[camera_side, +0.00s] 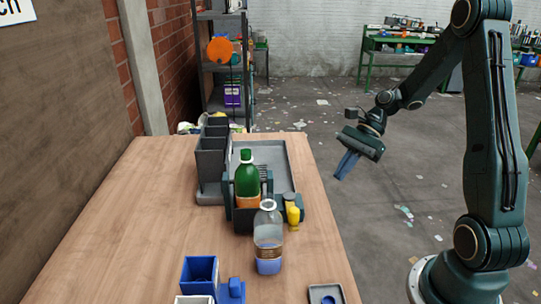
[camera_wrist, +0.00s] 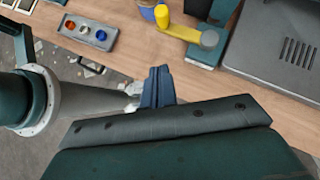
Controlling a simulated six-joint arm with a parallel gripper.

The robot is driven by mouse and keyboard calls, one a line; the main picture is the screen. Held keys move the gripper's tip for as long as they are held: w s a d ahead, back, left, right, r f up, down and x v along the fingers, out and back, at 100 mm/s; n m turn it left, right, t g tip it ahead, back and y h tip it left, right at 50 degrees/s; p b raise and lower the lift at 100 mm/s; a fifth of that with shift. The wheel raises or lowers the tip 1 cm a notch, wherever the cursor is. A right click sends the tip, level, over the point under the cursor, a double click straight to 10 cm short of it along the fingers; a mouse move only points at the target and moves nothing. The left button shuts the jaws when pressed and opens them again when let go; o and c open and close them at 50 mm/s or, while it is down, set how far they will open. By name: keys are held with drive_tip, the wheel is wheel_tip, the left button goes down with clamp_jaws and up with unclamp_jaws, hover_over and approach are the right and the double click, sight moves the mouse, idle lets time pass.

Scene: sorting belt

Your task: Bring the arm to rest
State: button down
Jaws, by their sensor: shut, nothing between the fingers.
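My gripper (camera_side: 347,164) hangs in the air to the right of the wooden table (camera_side: 110,240) in the side view, over the floor and apart from everything. Its blue fingers are together with nothing between them. In the wrist view the shut fingers (camera_wrist: 158,88) show in the middle, seen against the table's edge and the floor.
A clear bottle (camera_side: 268,240), a green bottle (camera_side: 247,180) in a dark holder, a small yellow object (camera_side: 293,216), grey bins (camera_side: 211,165) and a blue bin (camera_side: 199,273) stand on the table. A button box (camera_wrist: 88,35) sits near the edge. The air around my gripper is free.

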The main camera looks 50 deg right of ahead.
drive_tip(key=shift+s+d+r, duration=0.1)
drive_tip(key=shift+d+r, duration=0.2)
drive_tip(key=shift+d, duration=0.05)
drive_tip(key=shift+a+r, duration=0.1)
drive_tip(key=s+a+r+n+h, duration=0.4)
drive_tip(key=a+r+n+h, duration=0.1)
drive_tip(key=a+r+n, duration=0.5)
drive_tip(key=s+a+r+n+t+h, duration=0.1)
drive_tip(key=s+r+n+t+h, duration=0.2)
drive_tip(key=s+n, duration=0.7)
drive_tip(key=shift+r+t+h, duration=0.3)
drive_tip(key=shift+r+t, duration=0.1)
